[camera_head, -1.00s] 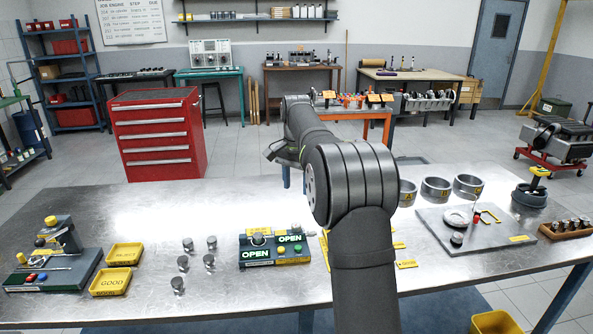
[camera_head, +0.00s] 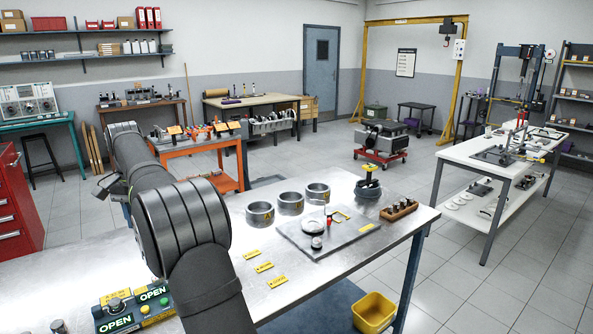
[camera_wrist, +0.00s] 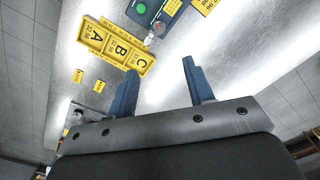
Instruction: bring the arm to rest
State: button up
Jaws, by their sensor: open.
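My gripper (camera_wrist: 162,84) shows in the wrist view with its two blue fingers apart and nothing between them. Beyond the fingers is the metal bench top (camera_wrist: 225,50). A yellow tray marked A, B and C (camera_wrist: 97,37) lies past the left finger, and the finger overlaps its end in the picture; I cannot tell the distance. In the head view my arm crosses the left part of the bench, and the gripper cannot be made out there.
The bench holds a control box with OPEN signs (camera_head: 130,309), three metal rings (camera_head: 290,203), a grey plate with small parts (camera_head: 355,232) and a wooden block with pegs (camera_head: 398,210). A yellow bin (camera_head: 374,312) stands on the floor.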

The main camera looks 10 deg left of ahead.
notch_tip(320, 180, down, 17)
jog(key=shift+f, duration=0.15)
dwell(0.4)
notch_tip(320, 180, up, 17)
notch_tip(320, 180, down, 17)
jog(key=shift+f, duration=0.1)
jog(key=n, duration=0.8)
jog(key=shift+n, duration=0.4)
jog(key=n, duration=0.4)
jog(key=shift+n, duration=0.4)
jog(key=n, duration=0.4)
dwell(0.4)
